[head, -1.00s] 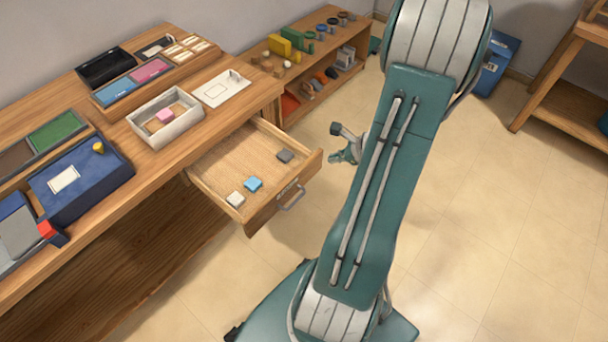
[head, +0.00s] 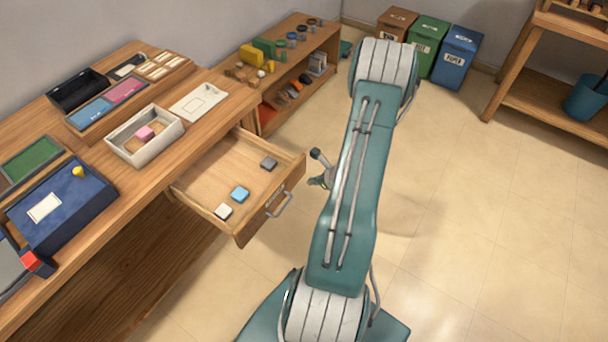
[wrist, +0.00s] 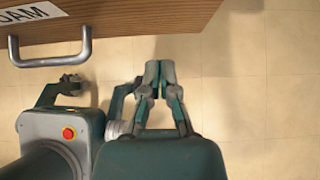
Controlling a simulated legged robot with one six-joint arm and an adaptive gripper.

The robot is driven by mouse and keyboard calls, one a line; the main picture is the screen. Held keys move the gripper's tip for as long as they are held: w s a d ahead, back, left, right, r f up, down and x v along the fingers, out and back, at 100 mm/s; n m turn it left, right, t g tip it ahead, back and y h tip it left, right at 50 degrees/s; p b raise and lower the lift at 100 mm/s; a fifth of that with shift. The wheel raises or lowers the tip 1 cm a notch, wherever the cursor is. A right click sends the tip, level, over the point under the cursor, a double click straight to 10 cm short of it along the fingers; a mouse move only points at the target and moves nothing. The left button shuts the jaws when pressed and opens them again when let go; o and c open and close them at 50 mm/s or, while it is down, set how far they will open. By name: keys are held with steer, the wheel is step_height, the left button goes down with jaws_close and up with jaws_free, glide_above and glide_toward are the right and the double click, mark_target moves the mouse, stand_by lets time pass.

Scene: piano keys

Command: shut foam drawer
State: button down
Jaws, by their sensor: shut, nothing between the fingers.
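The foam drawer (head: 225,180) stands pulled out from the wooden bench in the head view. A grey, a blue and a white block lie inside it. Its front (wrist: 160,18) fills the top of the wrist view, with a label partly reading "OAM" and a metal handle (wrist: 50,60). The handle also shows in the head view (head: 281,204). My gripper (wrist: 159,65) is shut and empty, below and right of the handle in the wrist view, apart from the drawer front. In the head view, part of my gripper (head: 320,182) shows just right of the drawer front; my arm hides some of it.
The bench top (head: 150,190) holds a white tray (head: 145,137) with a pink block, a blue box (head: 62,205) and other trays. A low shelf (head: 300,70) and several bins (head: 455,57) stand at the back. The floor in front of the drawer is clear.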

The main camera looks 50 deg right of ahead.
mark_target(298, 176)
steer(key=w, duration=0.3)
steer(key=shift+w+d, duration=0.1)
steer(key=shift+w, duration=0.1)
steer(key=shift+r, duration=0.1)
